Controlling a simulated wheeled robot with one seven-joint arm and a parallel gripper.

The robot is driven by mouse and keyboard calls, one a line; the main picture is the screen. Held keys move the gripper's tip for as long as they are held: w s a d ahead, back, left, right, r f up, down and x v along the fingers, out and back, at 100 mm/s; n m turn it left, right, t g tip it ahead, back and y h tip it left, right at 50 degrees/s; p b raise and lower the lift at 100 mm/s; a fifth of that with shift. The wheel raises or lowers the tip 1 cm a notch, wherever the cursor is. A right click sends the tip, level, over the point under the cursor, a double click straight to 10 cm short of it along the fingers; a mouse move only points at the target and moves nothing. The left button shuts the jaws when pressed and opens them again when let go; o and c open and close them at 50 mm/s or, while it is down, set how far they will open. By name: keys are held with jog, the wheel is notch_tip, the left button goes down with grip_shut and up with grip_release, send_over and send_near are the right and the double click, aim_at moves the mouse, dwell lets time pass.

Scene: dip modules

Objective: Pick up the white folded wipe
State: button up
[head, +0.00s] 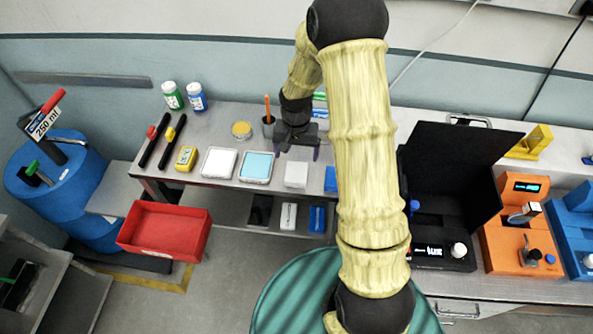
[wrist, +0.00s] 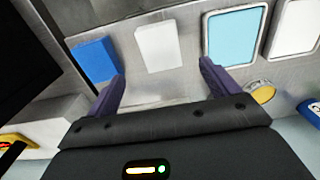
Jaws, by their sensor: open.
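The white folded wipe (head: 296,174) lies flat on the metal bench, between a light-blue pad in a white tray and a blue folded wipe (head: 331,179). In the wrist view the white wipe (wrist: 160,48) lies ahead of the fingertips, roughly between their lines, with the blue wipe (wrist: 96,60) to its left. My gripper (head: 296,153) hangs above the bench just behind the white wipe in the head view. Its two purple fingers are apart and empty in the wrist view (wrist: 160,80). My arm hides part of the bench to the right.
The light-blue pad's tray (head: 256,182) and a white pad's tray (head: 219,178) stand left of the wipe. A yellow round dish (head: 241,130) and a dark cup (head: 268,128) stand behind. A black open-lidded box (head: 440,250) stands right. A lower shelf (head: 240,209) holds small items.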

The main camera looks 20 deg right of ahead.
aim_at(296, 170)
jog(key=shift+f+p, duration=0.45)
jog(key=shift+f, duration=1.5)
jog(key=shift+w+f+p, duration=0.2)
jog(key=shift+f+p, duration=1.25)
jog(key=shift+f, duration=1.15)
jog(key=c, duration=1.1)
